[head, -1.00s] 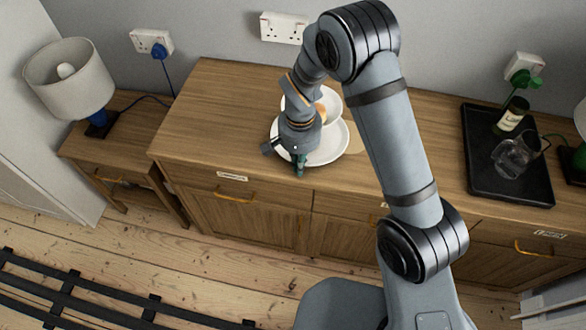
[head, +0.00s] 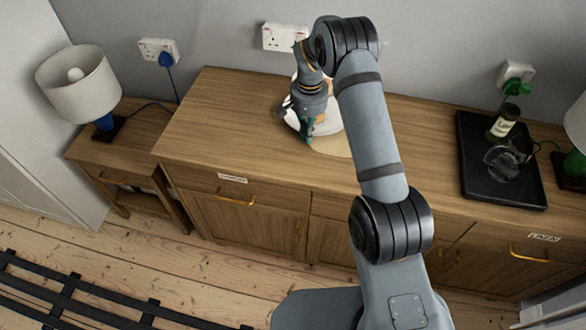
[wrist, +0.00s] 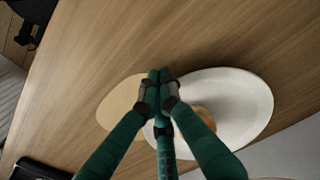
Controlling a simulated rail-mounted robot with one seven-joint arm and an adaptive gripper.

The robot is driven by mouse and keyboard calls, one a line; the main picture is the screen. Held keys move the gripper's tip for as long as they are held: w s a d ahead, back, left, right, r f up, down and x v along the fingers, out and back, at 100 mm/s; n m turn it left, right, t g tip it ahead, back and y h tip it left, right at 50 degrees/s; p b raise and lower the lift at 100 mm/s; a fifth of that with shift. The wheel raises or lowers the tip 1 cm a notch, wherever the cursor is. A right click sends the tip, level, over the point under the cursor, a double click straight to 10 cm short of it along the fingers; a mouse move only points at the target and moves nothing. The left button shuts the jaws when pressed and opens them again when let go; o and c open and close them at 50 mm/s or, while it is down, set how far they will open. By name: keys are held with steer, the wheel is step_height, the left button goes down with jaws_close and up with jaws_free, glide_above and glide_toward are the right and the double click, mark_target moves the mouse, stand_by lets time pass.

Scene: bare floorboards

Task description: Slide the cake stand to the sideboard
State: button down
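The white cake stand (head: 327,127) is on the wooden sideboard's top, near the wall, and is mostly hidden behind my gripper and wrist. In the wrist view its wide white plate (wrist: 245,100) shows, with something orange-brown partly hidden behind a finger. A round tan patch (head: 335,146) lies on the sideboard at its near side, partly uncovered. My gripper (head: 307,140) points down at the near side of the stand. In the wrist view its green fingers (wrist: 160,76) have their tips together at the plate's edge; I cannot tell whether they touch it.
The sideboard top (head: 225,115) is clear to the left. A black tray (head: 475,165) with a bottle (head: 505,123) and a glass jug (head: 503,162) stands at the right. A lamp (head: 78,82) stands on a lower side table at the left. Wall sockets are behind.

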mark_target(304, 153)
steer(key=s+b, duration=0.1)
steer(key=s+a+b, duration=0.1)
steer(key=s+b, duration=0.1)
steer(key=s, duration=0.1)
steer(key=shift+a+f, duration=0.15)
steer(key=shift+f, duration=0.1)
step_height(304, 153, up, 10)
steer(key=shift+r, duration=0.25)
steer(key=shift+w+f, duration=0.1)
steer(key=shift+f, duration=0.05)
